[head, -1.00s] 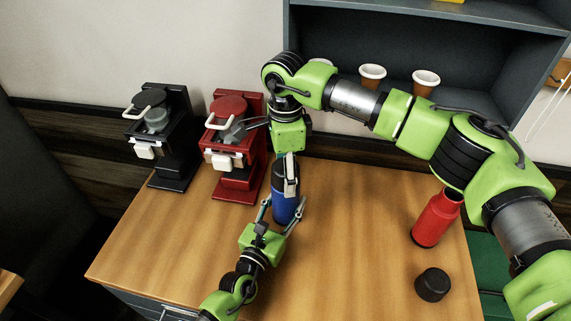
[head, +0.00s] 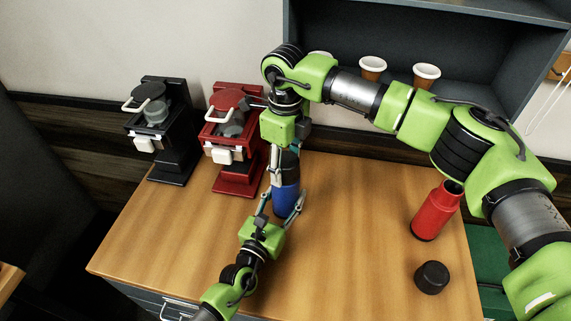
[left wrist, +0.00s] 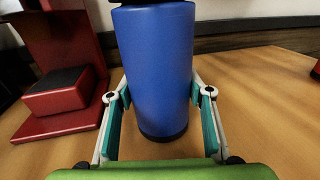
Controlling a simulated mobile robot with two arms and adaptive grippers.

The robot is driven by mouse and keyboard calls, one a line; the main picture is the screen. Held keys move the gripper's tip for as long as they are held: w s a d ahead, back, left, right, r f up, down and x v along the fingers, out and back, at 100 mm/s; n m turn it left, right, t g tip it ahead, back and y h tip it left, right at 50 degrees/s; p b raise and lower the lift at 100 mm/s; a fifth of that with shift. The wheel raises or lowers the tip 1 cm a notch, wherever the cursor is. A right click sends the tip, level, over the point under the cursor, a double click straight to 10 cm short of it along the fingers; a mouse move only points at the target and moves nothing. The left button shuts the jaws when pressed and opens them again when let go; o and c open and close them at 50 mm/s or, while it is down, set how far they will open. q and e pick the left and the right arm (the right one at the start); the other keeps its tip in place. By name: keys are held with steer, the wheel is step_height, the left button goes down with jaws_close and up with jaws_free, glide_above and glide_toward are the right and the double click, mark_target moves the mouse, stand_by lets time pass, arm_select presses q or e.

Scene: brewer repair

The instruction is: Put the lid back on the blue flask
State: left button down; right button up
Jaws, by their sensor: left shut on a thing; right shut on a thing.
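The blue flask (head: 286,197) stands upright on the table, left of its middle. My left gripper (head: 281,205) is shut around its lower body from the front; the left wrist view shows the blue body (left wrist: 157,70) between the two fingers. My right gripper (head: 285,160) points down over the flask from above and is shut on the dark piece at its top, which looks like the lid (head: 289,158). The fingers partly hide this piece. I cannot tell whether it is fully seated.
A red flask (head: 436,212) with an open top stands at the right, with a loose black lid (head: 431,277) in front of it. A red brewer (head: 235,175) and a black brewer (head: 173,165) stand at the left. Cups (head: 373,69) sit on the shelf behind.

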steer(key=m, duration=0.3)
steer(key=o, duration=1.3)
step_height(320, 180, up, 12)
arm_select(q)
steer(key=c, duration=1)
jaws_free()
steer(key=shift+o, duration=0.2)
